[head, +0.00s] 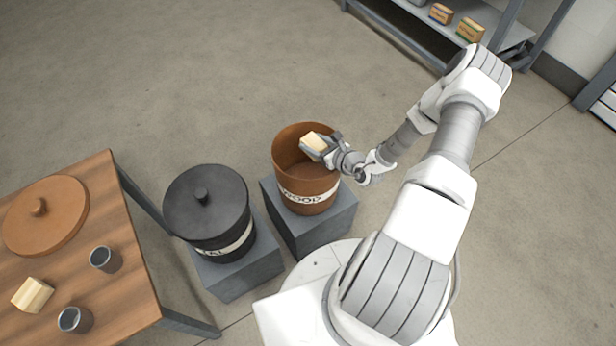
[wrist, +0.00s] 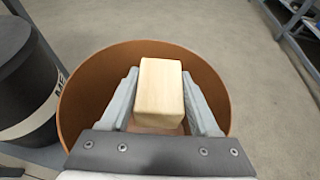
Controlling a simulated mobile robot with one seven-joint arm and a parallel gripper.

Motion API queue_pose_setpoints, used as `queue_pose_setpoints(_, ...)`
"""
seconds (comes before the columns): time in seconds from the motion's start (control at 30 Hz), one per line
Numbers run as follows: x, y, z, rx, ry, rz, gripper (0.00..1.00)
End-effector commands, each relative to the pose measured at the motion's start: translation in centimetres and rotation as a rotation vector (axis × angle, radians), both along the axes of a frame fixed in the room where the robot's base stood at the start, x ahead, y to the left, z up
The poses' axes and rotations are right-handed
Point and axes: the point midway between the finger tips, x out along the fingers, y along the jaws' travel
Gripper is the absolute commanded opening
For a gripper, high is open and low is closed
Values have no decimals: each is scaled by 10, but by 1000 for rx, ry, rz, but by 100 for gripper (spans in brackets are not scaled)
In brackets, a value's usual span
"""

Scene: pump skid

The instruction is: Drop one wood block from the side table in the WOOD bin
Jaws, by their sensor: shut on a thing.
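My gripper (head: 323,145) is shut on a pale wood block (head: 313,142). In the wrist view the block (wrist: 158,92) sits between the two fingers. The gripper holds it over the open mouth of the brown WOOD bin (head: 308,190); the bin's rim (wrist: 77,85) surrounds the block in the wrist view. The bin has no lid on and stands on a grey pedestal. A second wood block (head: 33,295) lies on the wooden side table (head: 122,255) at the left. A round brown lid (head: 45,215) with a knob lies on the same table.
A dark bin (head: 207,205) with its lid on stands on a pedestal left of the WOOD bin; its label is only partly readable. A shelf (head: 420,25) with small boxes is at the top right. The floor beyond the bins is clear.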

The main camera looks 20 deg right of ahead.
Motion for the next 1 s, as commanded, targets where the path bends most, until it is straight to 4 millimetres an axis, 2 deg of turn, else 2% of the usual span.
queue_pose_setpoints(0.27,0,0,-1,-1,-1,0,6)
queue_pose_setpoints(0.3,0,0,-1,-1,-1,0,69)
queue_pose_setpoints(0.47,0,0,-1,-1,-1,0,97)
queue_pose_setpoints(0.8,-2,-1,0,-1,0,0,97)
queue_pose_setpoints(1.0,-26,-10,13,-1,1,-2,97)
